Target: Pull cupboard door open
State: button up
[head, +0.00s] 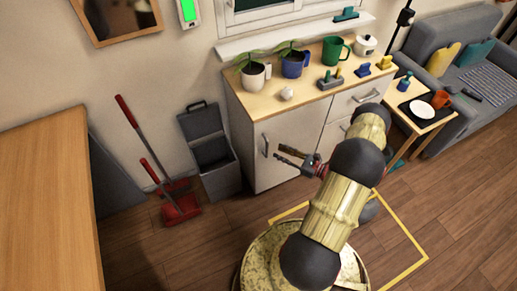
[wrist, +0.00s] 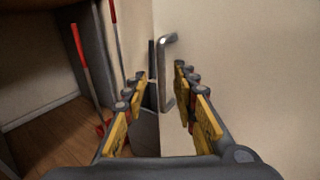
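The white cupboard (head: 285,120) stands against the wall, and its left door (head: 262,172) looks shut. A grey vertical bar handle (head: 265,146) sits on that door. My gripper (head: 277,148) is in front of the door, just right of the handle in the head view. In the wrist view my gripper (wrist: 160,76) is open, with one finger on each side of the handle (wrist: 163,72) in the picture. The fingers look apart from the handle, and nothing is held. How far the fingertips reach past the bar is unclear.
A grey bin (head: 212,155) with a raised lid stands left of the cupboard, beside a red dustpan and brush (head: 180,207). Plants, mugs and small items stand on the cupboard top (head: 268,100). Open wooden floor (head: 225,225) lies in front, with yellow tape (head: 400,232).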

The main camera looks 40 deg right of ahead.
jog(key=x, duration=0.2)
jog(key=b+x, duration=0.1)
jog(key=x, duration=0.4)
jog(key=shift+w+a+r+b, duration=0.1)
jog(key=shift+w+r+b, duration=0.2)
jog(key=shift+w, duration=0.1)
jog(key=shift+c, duration=1.3)
jog(key=c, duration=0.4)
grip_shut()
